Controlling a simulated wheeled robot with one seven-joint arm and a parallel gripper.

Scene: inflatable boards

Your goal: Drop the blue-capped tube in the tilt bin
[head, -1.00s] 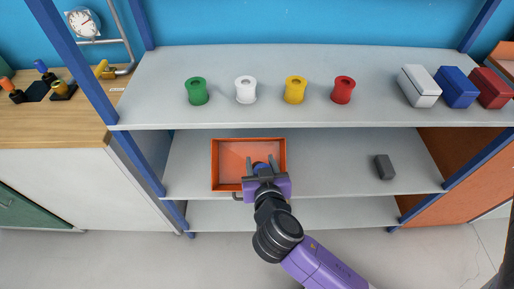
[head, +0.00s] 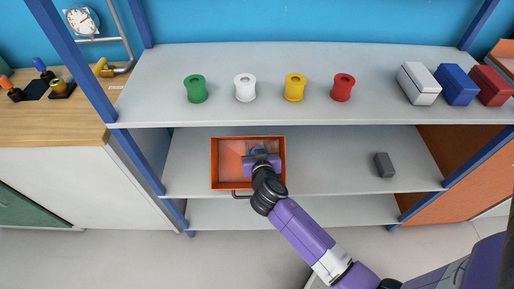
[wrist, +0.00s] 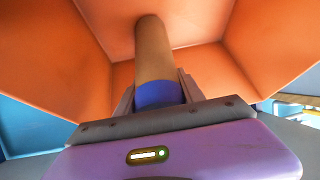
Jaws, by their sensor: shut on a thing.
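The tilt bin is an open orange bin (head: 223,180) on the middle shelf, with a dark handle at its front. My gripper (head: 260,152) is over the bin's opening, right of its middle, in the head view. In the wrist view my gripper (wrist: 156,97) is shut on the blue end of a tan tube (wrist: 153,48). The tube points away from the jaws, with the bin's orange walls around it. I cannot tell whether its far end touches the bin. In the head view my gripper mostly hides the tube.
A small dark grey block (head: 384,165) lies on the middle shelf to the right. Green (head: 195,89), white, yellow and red spools and several boxes stand on the upper shelf (head: 140,104). Blue rack posts (head: 141,162) flank the bin's shelf. A wooden counter (head: 60,130) is at left.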

